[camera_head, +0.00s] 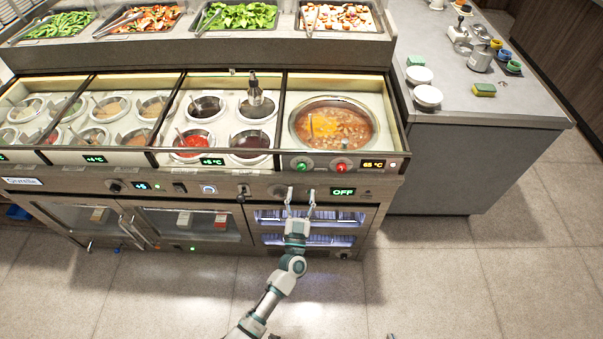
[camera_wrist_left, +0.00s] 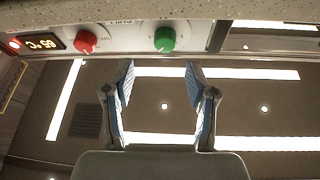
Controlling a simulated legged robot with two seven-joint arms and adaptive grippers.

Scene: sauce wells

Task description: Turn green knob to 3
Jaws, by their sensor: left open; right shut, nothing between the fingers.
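The green knob (camera_head: 305,165) is on the front panel below the soup well, left of the red knob (camera_head: 342,168). In the left wrist view the green knob (camera_wrist_left: 165,39) is near the top, and the red knob (camera_wrist_left: 86,42) is left of it. My left gripper (camera_head: 300,197) is open and empty, in front of the counter and below the green knob. In its wrist view the fingers (camera_wrist_left: 159,68) stand apart, short of the green knob. The knob's scale is too small to read. Only a small tip of my right gripper (camera_head: 390,336) shows at the bottom edge.
The soup well (camera_head: 335,125) is above the knobs, with a 65 °C display (camera_head: 373,163) at right. A panel reading OFF (camera_head: 343,191) is close to the right of my left fingers. Sauce wells are at left. A side counter (camera_head: 470,95) stands at right; the floor between is clear.

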